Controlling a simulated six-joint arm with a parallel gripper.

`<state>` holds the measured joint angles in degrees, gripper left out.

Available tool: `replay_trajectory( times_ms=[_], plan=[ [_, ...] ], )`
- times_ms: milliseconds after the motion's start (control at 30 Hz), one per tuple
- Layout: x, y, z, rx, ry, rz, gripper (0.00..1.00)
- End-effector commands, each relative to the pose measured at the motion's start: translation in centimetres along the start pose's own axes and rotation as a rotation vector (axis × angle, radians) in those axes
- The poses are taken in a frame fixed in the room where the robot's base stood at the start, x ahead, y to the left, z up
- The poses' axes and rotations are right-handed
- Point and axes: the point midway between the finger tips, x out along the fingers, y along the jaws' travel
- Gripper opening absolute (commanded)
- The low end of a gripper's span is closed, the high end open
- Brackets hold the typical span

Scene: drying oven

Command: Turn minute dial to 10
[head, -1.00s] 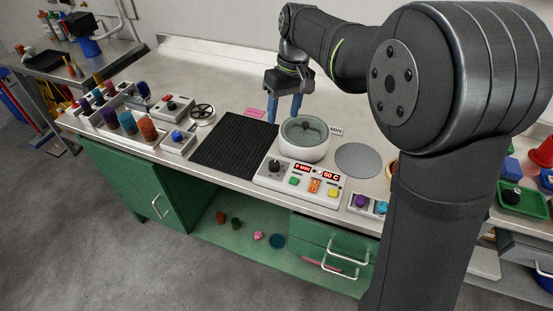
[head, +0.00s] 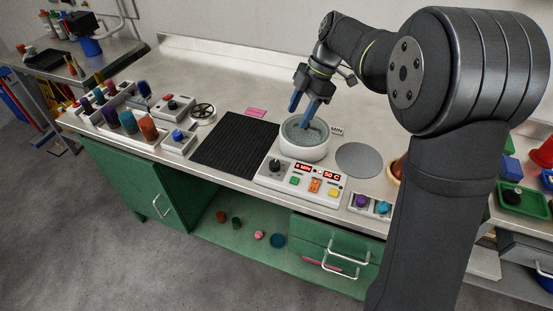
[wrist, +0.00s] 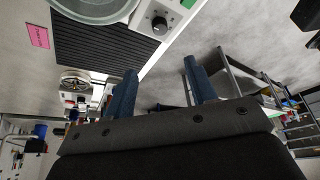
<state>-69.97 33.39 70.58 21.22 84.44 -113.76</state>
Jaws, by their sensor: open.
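The control panel (head: 302,181) on the bench has a black knob (head: 275,165) at its left end. A red display (head: 303,167) beside the knob reads a small MIN figure, hard to make out. Another display (head: 331,175) reads 50 C. In the wrist view, the knob (wrist: 159,24) is clear of the fingers (wrist: 160,78).
A black ribbed mat (head: 234,145) lies left of the panel. A grey disc (head: 358,159) lies right of the drum. Racks of coloured vials (head: 129,123) stand at the left. The bench behind is mostly clear.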

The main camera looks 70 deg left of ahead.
Motion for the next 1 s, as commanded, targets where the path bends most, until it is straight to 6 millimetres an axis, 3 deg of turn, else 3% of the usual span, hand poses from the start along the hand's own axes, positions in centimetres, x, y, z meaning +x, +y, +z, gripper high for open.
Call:
replay_trajectory(
  times_ms=[167,700,1000],
  plan=[
    [2.4,-0.1,-0.1,-0.001,0.001,-0.005,0.51],
    [13.8,-0.1,-0.1,0.001,0.000,-0.005,0.51],
    [16.9,-0.1,-0.1,0.002,0.000,-0.003,0.51]
  ],
)
